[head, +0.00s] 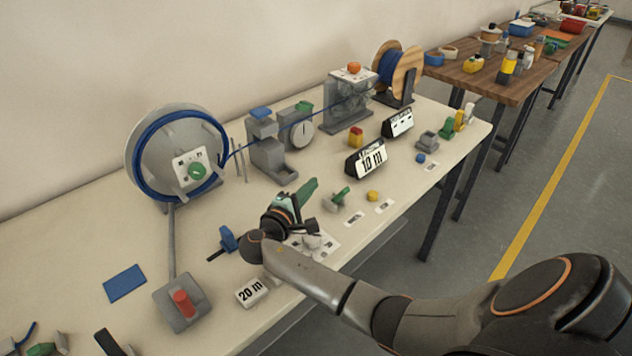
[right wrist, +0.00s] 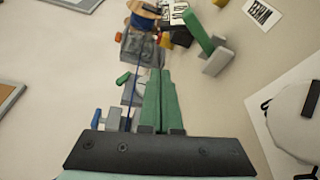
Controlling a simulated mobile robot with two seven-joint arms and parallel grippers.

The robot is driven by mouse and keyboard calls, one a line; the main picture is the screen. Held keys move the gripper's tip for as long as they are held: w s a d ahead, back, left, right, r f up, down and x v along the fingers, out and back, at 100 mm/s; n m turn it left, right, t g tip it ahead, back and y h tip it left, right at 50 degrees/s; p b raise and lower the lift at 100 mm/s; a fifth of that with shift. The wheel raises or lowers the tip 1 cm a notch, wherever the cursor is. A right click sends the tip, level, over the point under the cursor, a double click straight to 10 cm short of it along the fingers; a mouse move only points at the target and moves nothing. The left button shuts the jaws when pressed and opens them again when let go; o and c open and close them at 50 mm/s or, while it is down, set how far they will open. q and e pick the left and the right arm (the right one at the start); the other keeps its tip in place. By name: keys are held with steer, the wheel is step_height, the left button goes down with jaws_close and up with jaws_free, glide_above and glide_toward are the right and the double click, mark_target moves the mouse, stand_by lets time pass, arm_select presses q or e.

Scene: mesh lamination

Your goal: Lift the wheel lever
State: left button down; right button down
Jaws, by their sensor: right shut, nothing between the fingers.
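The wheel (head: 190,133), a grey disc wound with blue cable, stands at the back left. I cannot tell for sure which part is its lever. A blue handle (head: 228,239) with a dark rod lies low between the wheel and my right arm. A red knob (head: 182,301) sits on a grey base at the front left. My right gripper (head: 311,184), with green fingers, is above the table right of the wheel, apart from these parts and pointing toward the back right. In the right wrist view its fingers (right wrist: 160,88) are together and empty. My left gripper is out of view.
A grey press-like unit (head: 268,150), a dial gauge (head: 300,128) and a cable spool (head: 396,68) stand along the back. A small green-handled lever (head: 340,197) is near my right gripper. A "20 m" sign (head: 251,292) and a blue mat (head: 125,283) lie at the front left.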

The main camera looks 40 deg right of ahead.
steer(key=a, duration=0.1)
steer(key=s+a, duration=0.1)
steer(key=a, duration=0.1)
steer(key=s+a+f, duration=0.1)
steer(key=a, duration=0.1)
steer(key=shift+s+a+b, duration=0.1)
steer(key=shift+s+b, duration=0.05)
steer(key=shift+b, duration=0.15)
